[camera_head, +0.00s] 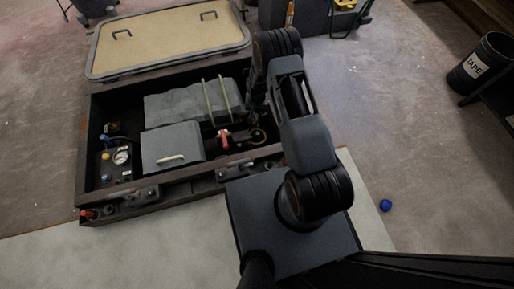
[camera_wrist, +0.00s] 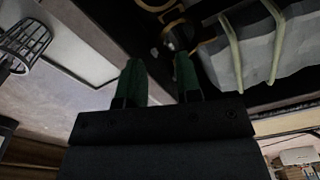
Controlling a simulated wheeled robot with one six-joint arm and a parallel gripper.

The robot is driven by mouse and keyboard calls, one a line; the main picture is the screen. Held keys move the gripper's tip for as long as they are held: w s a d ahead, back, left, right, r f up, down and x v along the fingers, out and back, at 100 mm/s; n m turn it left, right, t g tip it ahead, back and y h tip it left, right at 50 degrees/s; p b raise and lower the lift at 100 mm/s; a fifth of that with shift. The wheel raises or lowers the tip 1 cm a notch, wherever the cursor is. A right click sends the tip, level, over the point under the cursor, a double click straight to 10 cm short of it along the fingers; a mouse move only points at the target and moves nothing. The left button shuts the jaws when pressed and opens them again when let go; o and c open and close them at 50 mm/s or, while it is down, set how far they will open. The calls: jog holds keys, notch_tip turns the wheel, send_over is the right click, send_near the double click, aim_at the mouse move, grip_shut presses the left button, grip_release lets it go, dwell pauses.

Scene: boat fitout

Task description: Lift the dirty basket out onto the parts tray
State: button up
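My gripper (camera_wrist: 156,62) shows two green fingers standing apart with an empty gap between them. It hangs over the open dark-walled locker (camera_head: 88,150), near the grey block with two pale straps (camera_wrist: 255,48). In the head view my arm mostly hides the gripper. A round dark fitting with a brass-coloured ring (camera_wrist: 172,17) lies in the locker beyond the fingertips. I cannot tell whether the dirty basket is inside it. A wire cage-like object (camera_wrist: 24,44) shows at the left edge of the wrist view; I cannot tell what it is. I cannot make out the parts tray.
The locker holds a red-handled valve (camera_head: 224,138), a grey box with a pale handle (camera_head: 172,146) and a gauge (camera_head: 121,156). A tan hatch panel (camera_head: 170,42) lies behind it. A tape bin (camera_head: 481,66) stands right; a blue ball (camera_head: 386,205) lies on open floor.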

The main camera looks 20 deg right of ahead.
aim_at(257, 133)
jog(key=f+b, duration=0.1)
jog(key=f, duration=0.4)
jog(key=s+f+b, duration=0.1)
jog(key=f+b, duration=0.1)
jog(key=f, duration=0.3)
jog(key=f+b, duration=0.1)
jog(key=f, duration=0.4)
jog(key=shift+s+f+b, duration=0.15)
jog(key=shift+f+b, duration=0.05)
jog(key=shift+b, duration=0.2)
jog(key=shift+f+b, duration=1.95)
jog(key=shift+f, duration=1.2)
jog(key=shift+c, duration=0.2)
grip_shut()
